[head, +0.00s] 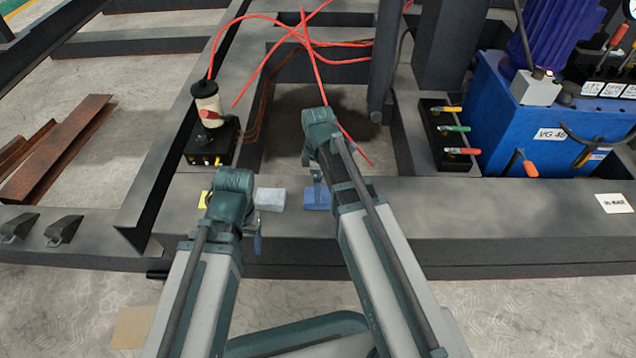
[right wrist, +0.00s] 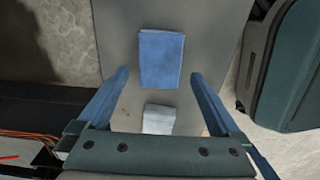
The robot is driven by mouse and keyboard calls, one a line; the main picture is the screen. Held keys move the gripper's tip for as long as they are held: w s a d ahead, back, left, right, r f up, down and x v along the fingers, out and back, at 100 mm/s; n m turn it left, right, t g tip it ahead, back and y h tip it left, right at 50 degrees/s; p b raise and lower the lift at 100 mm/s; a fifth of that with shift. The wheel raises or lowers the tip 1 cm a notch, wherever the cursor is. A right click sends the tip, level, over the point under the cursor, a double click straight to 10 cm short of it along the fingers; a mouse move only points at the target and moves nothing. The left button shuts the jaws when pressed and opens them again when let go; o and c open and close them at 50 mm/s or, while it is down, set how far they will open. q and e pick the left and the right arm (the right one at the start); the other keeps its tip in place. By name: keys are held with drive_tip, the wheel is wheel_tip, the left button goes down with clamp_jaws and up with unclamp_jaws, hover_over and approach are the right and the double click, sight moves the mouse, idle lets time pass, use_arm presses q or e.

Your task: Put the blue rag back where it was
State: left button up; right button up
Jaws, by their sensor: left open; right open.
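The blue rag (head: 317,199) lies folded flat on the dark grey beam, just below my right gripper (head: 318,178) in the head view. In the right wrist view the blue rag (right wrist: 161,58) shows ahead between the two spread, open fingers (right wrist: 160,75), with nothing held. A light grey-white rag (head: 270,199) lies left of the blue one on the same beam, and it also shows in the right wrist view (right wrist: 159,119). A yellow piece (head: 205,199) is partly hidden behind my left arm. My left gripper (head: 257,238) is open and empty at the beam's front edge.
A black box with a white canister (head: 207,105) stands behind my left arm. Red hoses (head: 310,50) cross the opening behind the beam. A blue pump unit (head: 545,120) and a black valve block (head: 447,135) stand at right. The beam right of my right arm (head: 500,210) is mostly clear.

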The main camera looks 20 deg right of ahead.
wheel_tip(320, 180, up, 8)
drive_tip(key=p, duration=0.6)
drive_tip(key=shift+f, duration=0.25)
drive_tip(key=s+a+r+m+h+p, duration=0.1)
drive_tip(key=s+a+r+m+p, duration=0.2)
drive_tip(key=s+a+m, duration=0.7)
drive_tip(key=shift+s+a+m, duration=0.15)
drive_tip(key=shift+s+m, duration=0.25)
drive_tip(key=shift+s, duration=1.75)
drive_tip(key=shift+r, duration=0.1)
